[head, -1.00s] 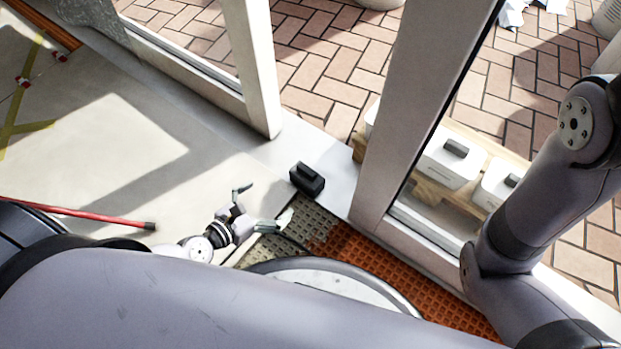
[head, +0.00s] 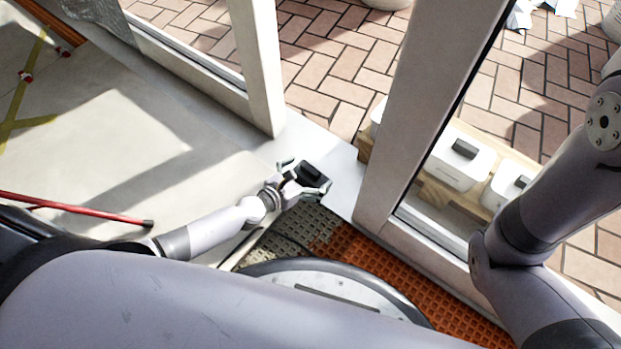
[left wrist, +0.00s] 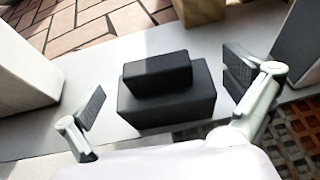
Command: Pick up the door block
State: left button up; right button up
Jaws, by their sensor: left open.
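The door block (head: 312,175) is a black block with a smaller raised block on top. It rests on the pale sill in the doorway, between the two door posts. In the left wrist view the door block (left wrist: 167,103) lies between the two fingers, with a gap on each side. My left gripper (head: 305,177) is open around it and does not visibly touch it; it also shows in the left wrist view (left wrist: 163,94). The right gripper is out of sight; only my right arm's links show at the right of the head view.
Door posts (head: 258,70) stand on both sides of the sill. Orange matting (head: 375,262) lies in front. A red bar (head: 75,208) lies on the pale floor at left. Outside, white containers (head: 459,160) sit on a wooden pallet on brick paving.

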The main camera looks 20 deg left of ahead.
pick_arm(q)
jog(key=shift+w+d+f, duration=0.15)
jog(key=shift+w+f, duration=0.05)
jog(key=shift+w, duration=0.15)
jog(key=c, duration=1.5)
jog(key=shift+r, duration=0.15)
jog(key=shift+c, duration=0.3)
